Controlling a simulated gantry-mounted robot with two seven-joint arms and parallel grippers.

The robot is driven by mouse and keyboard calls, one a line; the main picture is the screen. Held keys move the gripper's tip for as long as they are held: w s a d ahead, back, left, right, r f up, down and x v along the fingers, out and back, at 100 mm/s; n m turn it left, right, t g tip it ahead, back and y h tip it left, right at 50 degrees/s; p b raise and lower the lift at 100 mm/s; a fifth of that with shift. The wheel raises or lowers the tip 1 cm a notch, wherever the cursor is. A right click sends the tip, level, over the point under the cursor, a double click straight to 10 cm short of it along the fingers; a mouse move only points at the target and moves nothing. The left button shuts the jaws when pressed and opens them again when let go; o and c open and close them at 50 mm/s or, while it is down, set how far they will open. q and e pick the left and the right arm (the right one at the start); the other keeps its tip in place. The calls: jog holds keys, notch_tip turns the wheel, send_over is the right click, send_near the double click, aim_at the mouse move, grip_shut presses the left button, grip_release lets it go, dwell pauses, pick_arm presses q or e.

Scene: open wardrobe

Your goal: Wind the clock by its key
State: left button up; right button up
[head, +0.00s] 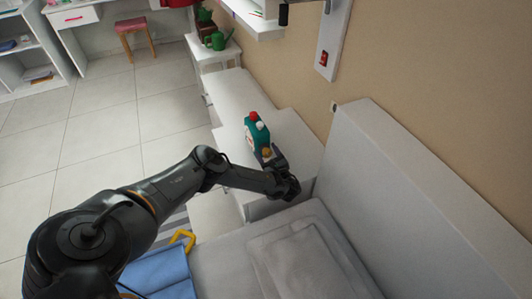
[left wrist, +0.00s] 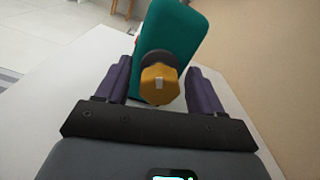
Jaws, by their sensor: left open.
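The clock (head: 257,133) is a teal block with a red top, standing on a white cabinet top in the head view. In the left wrist view, its teal body (left wrist: 172,35) leans in the picture and fills the upper middle. The yellow key (left wrist: 159,84) sticks out from the clock toward my left gripper on a dark round shaft. My left gripper (left wrist: 159,82) is open, with one purple-grey finger on each side of the key and visible gaps between. In the head view my left gripper (head: 269,158) is at the clock's near side. My right gripper is not in view.
The white cabinet top (head: 297,140) has free room right of the clock. A beige wall (head: 420,60) stands to the right. A green watering can (head: 217,41) sits on a small table behind. A blue bag (head: 160,275) and grey cushioned seat (head: 300,260) are in front.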

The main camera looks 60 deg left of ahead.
pick_arm(q)
jog(key=shift+d, duration=0.1)
jog(key=shift+c, duration=0.8)
jog(key=c, duration=0.9)
